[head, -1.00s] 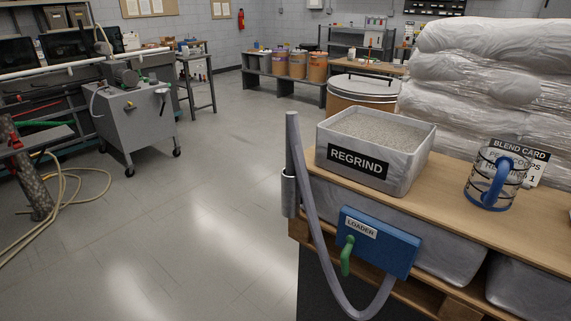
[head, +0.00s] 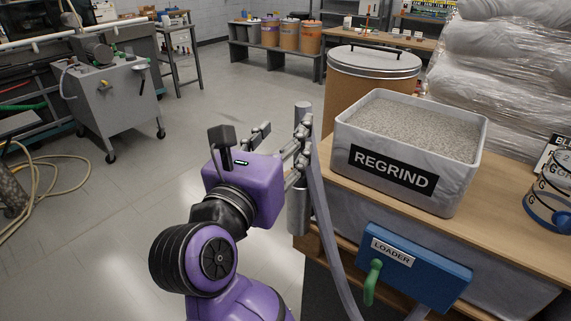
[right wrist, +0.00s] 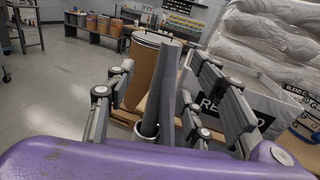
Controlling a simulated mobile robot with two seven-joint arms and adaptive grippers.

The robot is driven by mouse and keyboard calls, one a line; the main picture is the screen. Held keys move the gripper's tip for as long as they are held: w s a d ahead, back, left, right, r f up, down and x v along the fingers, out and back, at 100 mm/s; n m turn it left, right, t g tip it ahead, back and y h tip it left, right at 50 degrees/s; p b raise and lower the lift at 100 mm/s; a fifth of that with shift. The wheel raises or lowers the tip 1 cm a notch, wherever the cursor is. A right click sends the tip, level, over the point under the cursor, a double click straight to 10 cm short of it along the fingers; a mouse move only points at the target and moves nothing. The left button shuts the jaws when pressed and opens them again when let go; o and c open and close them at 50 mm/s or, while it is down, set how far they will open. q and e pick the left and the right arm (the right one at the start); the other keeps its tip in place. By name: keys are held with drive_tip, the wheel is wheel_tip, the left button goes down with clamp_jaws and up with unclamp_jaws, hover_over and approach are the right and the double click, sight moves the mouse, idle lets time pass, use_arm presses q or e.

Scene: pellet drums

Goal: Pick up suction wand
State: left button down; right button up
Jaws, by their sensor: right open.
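The suction wand (head: 304,106) is a grey tube standing upright in a metal holder (head: 298,212) at the left edge of the pallet bench. Its grey hose (head: 326,225) hangs down beside it. My right gripper (head: 281,140) is at the upper part of the wand, and its fingers hide some of it. In the right wrist view the wand (right wrist: 166,85) stands between the spread fingers of the open gripper (right wrist: 165,98). I cannot tell whether a finger touches it. My left gripper is not in view.
The REGRIND bin (head: 408,150) full of pellets is close right of the wand. A blue LOADER box (head: 415,268) with a green handle (head: 371,282) is below. A lidded drum (head: 372,85) stands behind.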

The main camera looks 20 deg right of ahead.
drive_tip(key=x, duration=0.2)
drive_tip(key=p+x, duration=0.1)
drive_tip(key=x, duration=0.1)
drive_tip(key=d+f+p+x, duration=0.1)
drive_tip(key=x, duration=0.2)
drive_tip(key=shift+s, duration=0.4)
drive_tip(key=shift+w+d+f, duration=0.1)
drive_tip(key=shift+w, duration=0.1)
drive_tip(key=shift+f, duration=0.1)
drive_tip(key=shift+c, duration=0.7)
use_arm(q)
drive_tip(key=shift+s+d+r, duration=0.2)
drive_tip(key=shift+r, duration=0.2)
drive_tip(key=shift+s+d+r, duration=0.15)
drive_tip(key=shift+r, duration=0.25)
use_arm(e)
clamp_jaws()
